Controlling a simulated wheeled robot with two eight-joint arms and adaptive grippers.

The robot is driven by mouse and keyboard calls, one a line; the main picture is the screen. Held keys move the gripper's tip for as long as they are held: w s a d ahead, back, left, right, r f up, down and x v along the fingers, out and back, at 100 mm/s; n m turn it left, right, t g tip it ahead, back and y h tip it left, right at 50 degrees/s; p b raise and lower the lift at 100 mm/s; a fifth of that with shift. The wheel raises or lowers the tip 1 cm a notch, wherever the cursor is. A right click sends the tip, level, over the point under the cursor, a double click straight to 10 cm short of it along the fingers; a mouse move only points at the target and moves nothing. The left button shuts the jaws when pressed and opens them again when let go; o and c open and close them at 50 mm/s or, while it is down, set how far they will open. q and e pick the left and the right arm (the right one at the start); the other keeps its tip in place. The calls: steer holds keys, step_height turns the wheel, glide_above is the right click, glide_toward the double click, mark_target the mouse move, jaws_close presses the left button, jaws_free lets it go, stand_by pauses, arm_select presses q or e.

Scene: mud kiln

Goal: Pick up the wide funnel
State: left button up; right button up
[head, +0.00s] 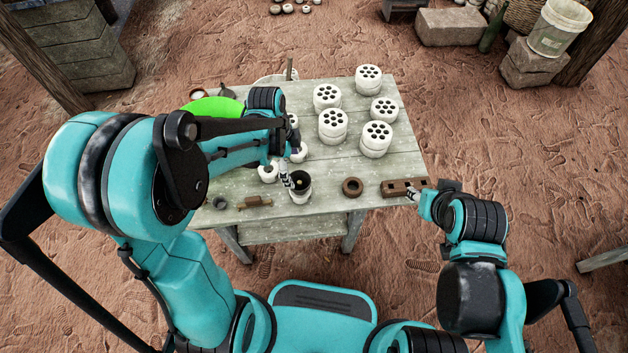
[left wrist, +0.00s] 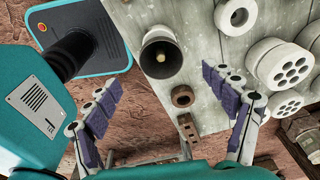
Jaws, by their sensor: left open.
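A worn table (head: 350,168) holds several white cylinders with holes (head: 376,139) at the right. A brown ring (head: 352,187) and a brown block with holes (head: 395,188) lie along the front. A bright green object (head: 213,107) is partly hidden behind my left arm.

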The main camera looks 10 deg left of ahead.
mark_target(300, 182)
arm_select(q)
steer(key=f, duration=0.1)
steer(key=f+b, duration=0.1)
steer(key=f, duration=0.1)
steer(key=shift+d+f+m, duration=0.25)
steer(key=shift+d+m, duration=0.1)
steer(key=shift+m, duration=0.05)
steer(key=f+b, duration=0.1)
steer(key=f, duration=0.1)
steer(key=d+f+b, duration=0.1)
steer(key=f+b, duration=0.1)
steer(key=f, duration=0.1)
steer(key=shift+w, duration=0.2)
steer(key=shift+c, duration=0.9)
steer(key=c, duration=0.7)
